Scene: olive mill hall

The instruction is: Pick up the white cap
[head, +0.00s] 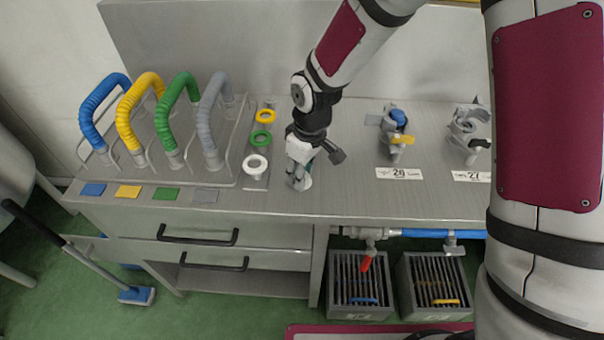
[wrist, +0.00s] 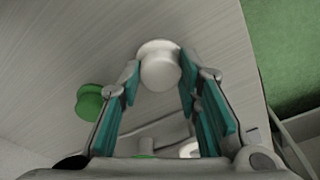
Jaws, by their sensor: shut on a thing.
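The white cap (wrist: 158,67) is round with a wider flange and sits between my fingertips in the wrist view. My gripper (wrist: 160,82) is shut on it, with teal pads at both sides. In the head view my gripper (head: 301,180) points down at the bench top, right of the rack of rings. Only a small white part of the cap shows there at the fingertips. I cannot tell whether the cap touches the bench. A green cap (wrist: 90,102) lies left of my fingers in the wrist view.
A white ring (head: 255,165), green ring (head: 261,140) and yellow ring (head: 265,116) stand left of my gripper. Several coloured hoses (head: 130,110) stand further left. Valve fittings (head: 397,130) with number plates are at right. The bench's front edge is near; bench surface between is clear.

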